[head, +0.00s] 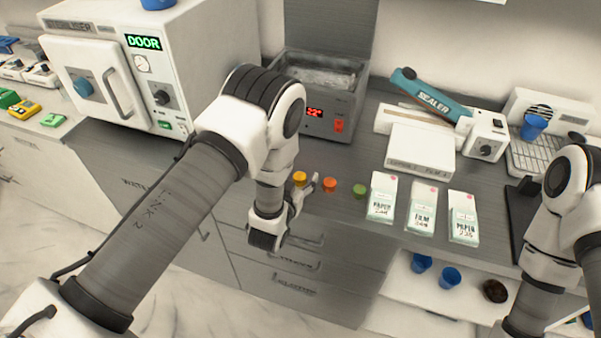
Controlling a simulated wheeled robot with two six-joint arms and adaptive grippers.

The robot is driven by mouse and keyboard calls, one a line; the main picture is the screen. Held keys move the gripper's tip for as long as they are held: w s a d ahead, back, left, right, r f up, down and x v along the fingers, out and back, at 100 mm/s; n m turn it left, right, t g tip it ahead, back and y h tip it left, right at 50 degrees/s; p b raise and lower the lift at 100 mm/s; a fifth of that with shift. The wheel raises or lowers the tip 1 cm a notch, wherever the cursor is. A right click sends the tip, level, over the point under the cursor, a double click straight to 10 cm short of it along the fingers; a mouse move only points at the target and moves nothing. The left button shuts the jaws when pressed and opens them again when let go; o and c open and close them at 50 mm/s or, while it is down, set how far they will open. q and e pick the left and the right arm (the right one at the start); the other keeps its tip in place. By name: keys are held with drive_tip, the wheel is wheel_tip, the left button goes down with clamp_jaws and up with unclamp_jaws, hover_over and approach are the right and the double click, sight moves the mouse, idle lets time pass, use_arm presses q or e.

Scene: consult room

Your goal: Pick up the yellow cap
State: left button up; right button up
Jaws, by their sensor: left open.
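The yellow cap (300,178) stands on the grey counter, leftmost in a row with an orange cap (330,185) and a green cap (360,191). My left gripper (303,194) is open beside the yellow cap, on its near side. The other finger is largely hidden by the wrist, and I cannot tell whether either touches the cap. My right arm comes in at the right edge, but its gripper is not in view.
A white sterilizer (105,70) stands behind on the left. A grey device with a red display (320,120) is behind the caps. Paper and film packs (422,208) lie to their right, near a sealer (440,125). Blue cups (450,277) stand on a lower shelf.

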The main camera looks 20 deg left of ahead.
use_arm(q)
drive_tip(key=shift+w+f, duration=0.1)
drive_tip(key=shift+w, duration=0.15)
drive_tip(key=shift+s, duration=0.2)
drive_tip(key=shift+c, duration=0.7)
drive_tip(key=c, duration=0.9)
drive_tip(key=shift+o, duration=0.2)
drive_tip(key=shift+r, duration=0.25)
